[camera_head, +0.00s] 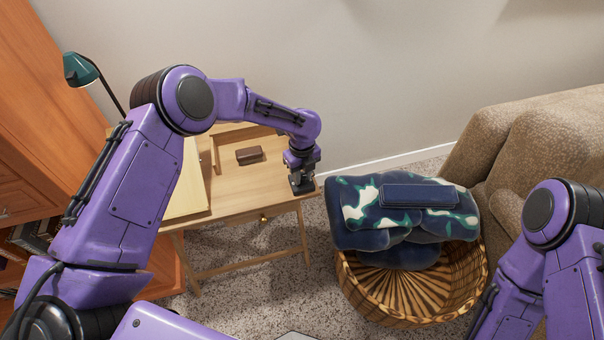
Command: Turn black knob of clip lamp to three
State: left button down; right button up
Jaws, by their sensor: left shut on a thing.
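The clip lamp's green shade (80,69) stands at the upper left, on a thin dark stem that runs down behind my left arm. My left gripper (302,184) points down at the right end of the small wooden table (245,205). It is shut on a small dark thing low at the tabletop, which looks like the black knob. The fingers largely hide it, and no marks or setting can be read. The lamp's clip is hidden. My right arm shows at the lower right, but its gripper is out of view.
A small brown box (249,155) lies on the table. A wicker basket (375,295) with a patterned blanket (360,205) and a dark blue item (420,195) stands right of the table. A brown sofa (545,130) is at the right, a wooden cabinet (30,110) at the left.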

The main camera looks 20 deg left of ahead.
aim_at(302, 176)
pick_arm(q)
jog(key=c, duration=0.9)
grip_release()
jog(key=shift+o, duration=0.2)
notch_tip(302, 176, up, 11)
jog(key=shift+f+b, duration=0.2)
jog(key=shift+b, duration=0.15)
jog(key=shift+f, duration=0.1)
